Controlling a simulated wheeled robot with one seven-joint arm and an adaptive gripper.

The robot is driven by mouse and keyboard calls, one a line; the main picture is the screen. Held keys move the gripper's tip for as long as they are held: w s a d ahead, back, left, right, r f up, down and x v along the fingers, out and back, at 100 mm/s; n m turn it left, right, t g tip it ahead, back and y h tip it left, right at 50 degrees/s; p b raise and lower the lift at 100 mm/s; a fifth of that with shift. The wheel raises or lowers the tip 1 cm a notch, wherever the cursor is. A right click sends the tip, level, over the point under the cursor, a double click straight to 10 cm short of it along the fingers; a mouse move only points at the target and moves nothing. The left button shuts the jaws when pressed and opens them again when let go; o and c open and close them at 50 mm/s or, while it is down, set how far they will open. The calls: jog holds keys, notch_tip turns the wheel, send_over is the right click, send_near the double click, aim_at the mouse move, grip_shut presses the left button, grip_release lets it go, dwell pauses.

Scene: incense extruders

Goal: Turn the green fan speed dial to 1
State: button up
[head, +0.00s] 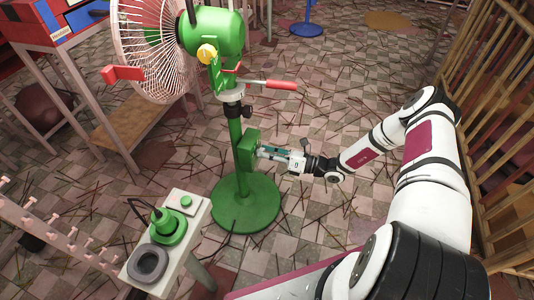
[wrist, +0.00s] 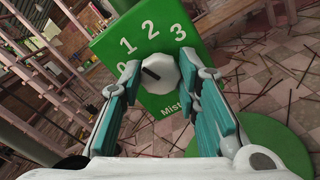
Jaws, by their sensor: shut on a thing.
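The green fan (head: 212,32) stands on a round green base, with a green control box (head: 247,148) on its post. In the wrist view the box face (wrist: 135,60) shows the numbers 0, 1, 2, 3 and a partly hidden label starting "Mist". The dial is a pale round knob (wrist: 160,76) with a dark pointer line. My gripper (wrist: 160,82) is shut on the knob, one teal finger on each side. In the head view my gripper (head: 266,153) meets the box from the right.
A white stand (head: 196,205) with a green device and a grey ring is at lower left. A pegged rack (head: 75,240) is left of it. A slatted wooden fence (head: 490,110) runs along the right. Thin sticks litter the tiled floor.

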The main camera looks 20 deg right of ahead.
jog(key=shift+f, duration=0.1)
jog(key=o, duration=1.2)
jog(key=shift+c, duration=0.2)
jog(key=shift+s+d, duration=0.1)
jog(key=v, duration=1.1)
jog(key=shift+s+d, duration=0.2)
jog(key=shift+d, duration=0.15)
